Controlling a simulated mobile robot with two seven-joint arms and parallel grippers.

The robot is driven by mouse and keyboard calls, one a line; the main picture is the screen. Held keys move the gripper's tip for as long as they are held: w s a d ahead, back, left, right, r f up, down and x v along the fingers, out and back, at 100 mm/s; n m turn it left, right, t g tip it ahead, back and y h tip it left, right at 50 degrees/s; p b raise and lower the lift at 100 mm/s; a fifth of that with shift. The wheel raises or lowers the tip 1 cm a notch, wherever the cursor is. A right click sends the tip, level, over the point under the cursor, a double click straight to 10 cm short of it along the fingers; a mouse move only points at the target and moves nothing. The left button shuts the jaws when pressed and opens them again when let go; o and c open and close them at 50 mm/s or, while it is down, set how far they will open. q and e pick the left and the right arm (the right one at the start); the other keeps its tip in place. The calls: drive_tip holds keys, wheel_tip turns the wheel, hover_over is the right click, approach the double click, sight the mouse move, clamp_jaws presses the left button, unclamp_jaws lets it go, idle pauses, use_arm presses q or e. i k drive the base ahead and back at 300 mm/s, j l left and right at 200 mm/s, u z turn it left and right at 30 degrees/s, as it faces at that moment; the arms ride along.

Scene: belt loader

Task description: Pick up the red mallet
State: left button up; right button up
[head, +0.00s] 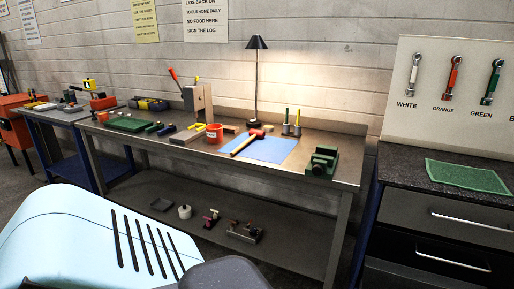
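The red mallet (247,142) lies on a blue mat (274,151) on the metal workbench. The light blue and dark grey shapes at the bottom left are parts of my own body, apart from the bench. Neither of my grippers shows in the head view.
Several items lie on the lower shelf (170,190). A drawer cabinet (440,225) stands at right.

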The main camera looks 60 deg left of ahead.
sight(253, 134)
drive_tip(key=u, duration=1.95)
drive_tip(key=i+l+z, duration=0.15)
drive_tip(key=i+z, duration=0.2)
drive_tip(key=i, duration=0.45)
drive_tip(key=i+z, duration=0.35)
drive_tip(key=i, duration=0.45)
